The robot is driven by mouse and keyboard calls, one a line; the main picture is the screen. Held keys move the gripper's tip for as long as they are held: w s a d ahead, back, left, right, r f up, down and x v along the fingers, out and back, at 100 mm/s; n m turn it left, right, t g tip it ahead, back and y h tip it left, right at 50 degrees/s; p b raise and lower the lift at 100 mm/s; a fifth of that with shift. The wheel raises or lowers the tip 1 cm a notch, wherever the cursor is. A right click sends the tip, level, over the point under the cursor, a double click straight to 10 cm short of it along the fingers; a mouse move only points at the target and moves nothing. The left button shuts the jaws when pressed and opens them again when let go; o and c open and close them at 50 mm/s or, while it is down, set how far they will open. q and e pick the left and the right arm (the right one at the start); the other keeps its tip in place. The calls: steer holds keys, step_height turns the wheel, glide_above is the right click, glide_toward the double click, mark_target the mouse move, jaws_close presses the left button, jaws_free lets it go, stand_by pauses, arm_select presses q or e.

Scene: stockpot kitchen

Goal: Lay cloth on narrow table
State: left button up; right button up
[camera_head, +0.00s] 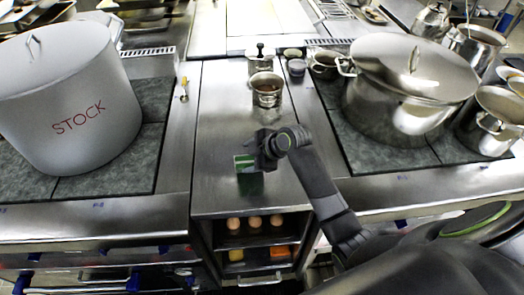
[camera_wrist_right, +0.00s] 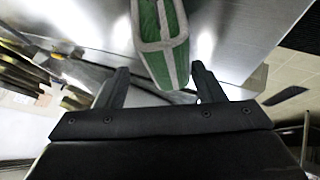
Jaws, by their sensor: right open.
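The green cloth (camera_head: 249,181) with pale stripes is at the narrow steel table (camera_head: 222,125), near its front edge. It also shows in the right wrist view (camera_wrist_right: 159,36), folded into a narrow shape, with its near end between the fingers. My right gripper (camera_head: 257,158) is just above and beside the cloth, jaws open. In the right wrist view my right gripper (camera_wrist_right: 161,76) has its two fingers apart, one on each side of the cloth. Whether they touch it, I cannot tell. My left gripper is not in view.
Behind the cloth stand a steel pot (camera_head: 267,93) and a lidded canister (camera_head: 261,58). A big stockpot (camera_head: 60,100) stands left and a lidded pot (camera_head: 408,90) right. Shelves with eggs (camera_head: 254,222) are below. The tabletop left of the cloth is clear.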

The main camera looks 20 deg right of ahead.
steer(key=b+v, duration=0.1)
steer(key=v, duration=1)
steer(key=shift+s, duration=0.1)
steer(key=s+d+f+m+g+h, duration=0.1)
steer(key=s+d+f+m+h, duration=0.25)
steer(key=s, duration=0.65)
steer(key=s+d+f+m+g+h, duration=0.15)
steer(key=s+f+m, duration=0.25)
steer(key=s+m, duration=0.4)
steer(key=s+d+f+m+g+h, duration=0.1)
steer(key=s+d+f+m+h, duration=0.2)
steer(key=s, duration=0.8)
step_height(320, 180, down, 28)
steer(key=d+m+y+b, duration=0.1)
steer(key=d+b, duration=0.1)
steer(key=s+a+f+g+b, duration=0.1)
steer(key=s+f+g+b, duration=0.1)
steer(key=s+f, duration=1.2)
step_height(320, 180, down, 3)
steer(key=shift+s+a+f+y, duration=0.2)
steer(key=shift+s+a+y, duration=0.05)
steer(key=shift+a+y, duration=0.15)
